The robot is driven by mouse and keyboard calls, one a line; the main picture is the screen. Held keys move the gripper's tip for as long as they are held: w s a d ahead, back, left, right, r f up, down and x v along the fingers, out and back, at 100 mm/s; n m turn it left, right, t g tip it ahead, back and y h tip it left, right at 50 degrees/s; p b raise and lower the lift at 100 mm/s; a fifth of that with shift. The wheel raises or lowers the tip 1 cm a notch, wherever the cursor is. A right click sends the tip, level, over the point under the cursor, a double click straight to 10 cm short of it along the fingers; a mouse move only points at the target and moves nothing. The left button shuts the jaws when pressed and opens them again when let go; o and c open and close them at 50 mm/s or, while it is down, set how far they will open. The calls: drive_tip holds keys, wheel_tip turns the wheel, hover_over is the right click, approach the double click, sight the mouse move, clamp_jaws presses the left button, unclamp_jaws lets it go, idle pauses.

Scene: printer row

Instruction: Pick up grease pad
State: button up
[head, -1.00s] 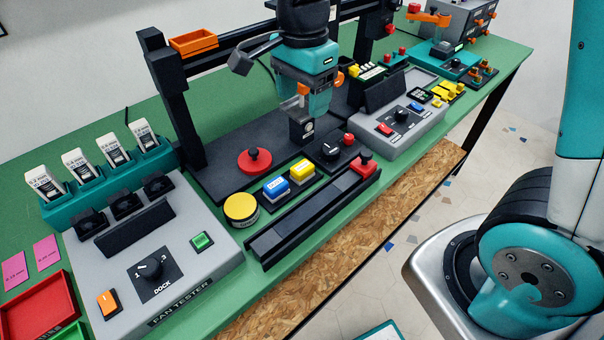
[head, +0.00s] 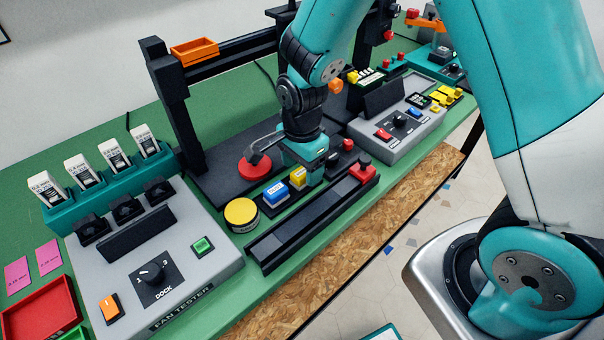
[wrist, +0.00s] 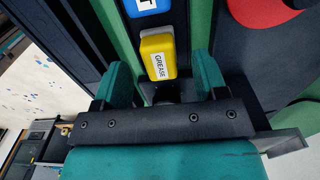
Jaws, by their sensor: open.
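The grease pad (wrist: 157,55) is a yellow block with a white label reading GREASE. In the head view the yellow pad (head: 298,177) sits beside a blue block, partly hidden by my gripper (head: 308,165). In the wrist view my gripper (wrist: 161,66) is open. One green finger stands on either side of the pad's near end, with a gap on both sides. The pad is not held. I cannot tell how far the fingertips are above it.
The blue labelled block (head: 275,191) stands close beside the pad. A round yellow tin (head: 241,213) is farther left. A red disc with a knob (head: 255,166) lies behind. A long black rail (head: 312,222) runs in front. The grey fan tester (head: 160,260) is at left.

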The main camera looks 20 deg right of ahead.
sight(302, 171)
wheel_tip(302, 171, down, 2)
drive_tip(key=shift+c, duration=0.2)
drive_tip(key=c, duration=1)
drive_tip(key=shift+o, duration=0.2)
wheel_tip(302, 171, up, 20)
